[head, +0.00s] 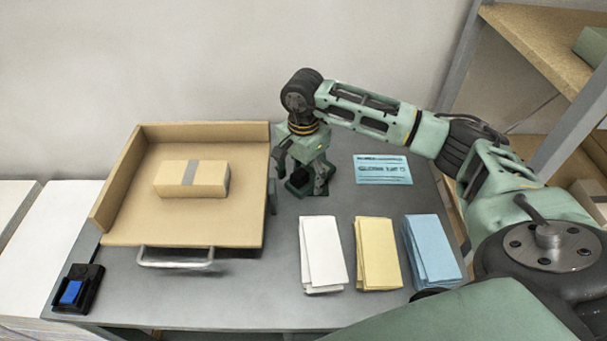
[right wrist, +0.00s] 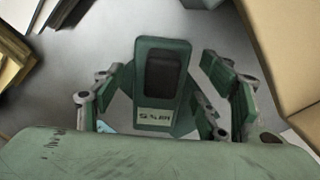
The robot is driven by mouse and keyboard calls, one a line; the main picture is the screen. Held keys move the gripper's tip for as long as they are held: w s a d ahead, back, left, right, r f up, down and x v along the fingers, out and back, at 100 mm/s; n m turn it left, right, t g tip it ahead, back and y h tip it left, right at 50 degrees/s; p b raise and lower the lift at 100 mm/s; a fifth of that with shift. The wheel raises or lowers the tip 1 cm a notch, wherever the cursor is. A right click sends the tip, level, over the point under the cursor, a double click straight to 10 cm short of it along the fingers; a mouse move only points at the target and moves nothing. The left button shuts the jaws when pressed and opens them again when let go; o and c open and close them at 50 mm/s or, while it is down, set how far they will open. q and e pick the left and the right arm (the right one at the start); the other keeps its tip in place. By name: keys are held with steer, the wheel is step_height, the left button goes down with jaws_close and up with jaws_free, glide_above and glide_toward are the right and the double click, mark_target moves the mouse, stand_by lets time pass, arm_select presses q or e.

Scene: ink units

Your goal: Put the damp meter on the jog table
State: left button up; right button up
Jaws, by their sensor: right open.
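The damp meter seems to be the small green device (right wrist: 165,108) with a dark screen and a pale label, seen in the right wrist view on the grey bench. In the head view it (head: 300,178) is partly hidden under my right gripper. My right gripper (head: 307,186) points down over it, open, with its fingers apart on both sides of it. The jog table appears to be the tan tray (head: 125,222) with raised back and left walls and a metal front handle, left of the gripper. My left gripper is not in view.
A tan banded block (head: 190,178) lies on the tray. White (head: 322,252), yellow (head: 377,252) and blue (head: 432,250) paper stacks lie at the bench's front right, with a blue card (head: 383,169) behind. A black device with a blue top (head: 72,291) sits front left.

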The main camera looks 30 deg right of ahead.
mark_target(304, 170)
steer(key=shift+r, duration=0.3)
step_height(304, 170, up, 11)
steer(key=shift+f+b, duration=0.2)
steer(key=shift+b, duration=0.65)
steer(key=shift+r, duration=0.55)
